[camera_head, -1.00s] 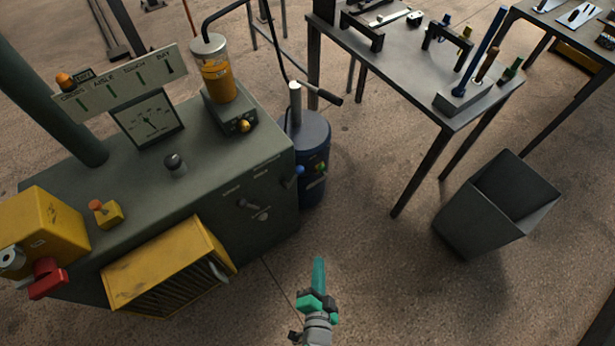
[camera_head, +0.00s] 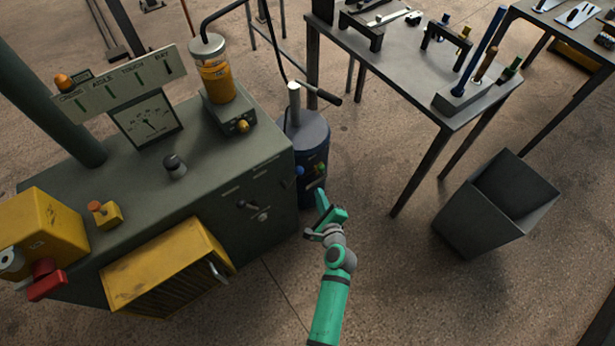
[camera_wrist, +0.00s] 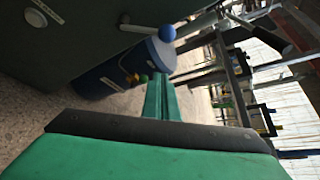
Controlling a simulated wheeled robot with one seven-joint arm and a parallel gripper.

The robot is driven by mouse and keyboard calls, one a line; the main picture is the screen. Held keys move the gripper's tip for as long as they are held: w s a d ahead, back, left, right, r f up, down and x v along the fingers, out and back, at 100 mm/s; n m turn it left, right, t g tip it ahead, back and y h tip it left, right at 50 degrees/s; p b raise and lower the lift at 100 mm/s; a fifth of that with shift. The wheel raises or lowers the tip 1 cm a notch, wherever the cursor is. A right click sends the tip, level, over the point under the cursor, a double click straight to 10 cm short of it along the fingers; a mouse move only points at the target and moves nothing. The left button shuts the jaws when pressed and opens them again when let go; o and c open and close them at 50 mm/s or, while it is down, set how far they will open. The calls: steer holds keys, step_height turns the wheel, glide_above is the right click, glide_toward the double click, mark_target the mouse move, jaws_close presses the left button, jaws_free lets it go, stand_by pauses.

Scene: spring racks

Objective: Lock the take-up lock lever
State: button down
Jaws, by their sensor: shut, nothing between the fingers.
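A dark green console (camera_head: 185,175) stands at the left. On its right-hand side face is a small lever (camera_head: 252,209) with a pale end; the label there is too small to read. I cannot tell for certain which is the take-up lock lever. My green gripper (camera_head: 327,208) is shut and empty, right of the console and apart from it. Its fingers (camera_wrist: 161,98) show in the wrist view.
A blue drum (camera_head: 312,150) stands close behind my gripper, beside the console. A yellow louvred box (camera_head: 160,270) juts from the console's front. A workbench (camera_head: 400,75) with tools and a grey bin (camera_head: 490,215) stand right. The floor between is clear.

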steer(key=w+a, duration=0.4)
steer(key=w, duration=0.4)
steer(key=shift+a+f, duration=0.3)
stand_by(0.5)
steer(key=shift+w, duration=0.1)
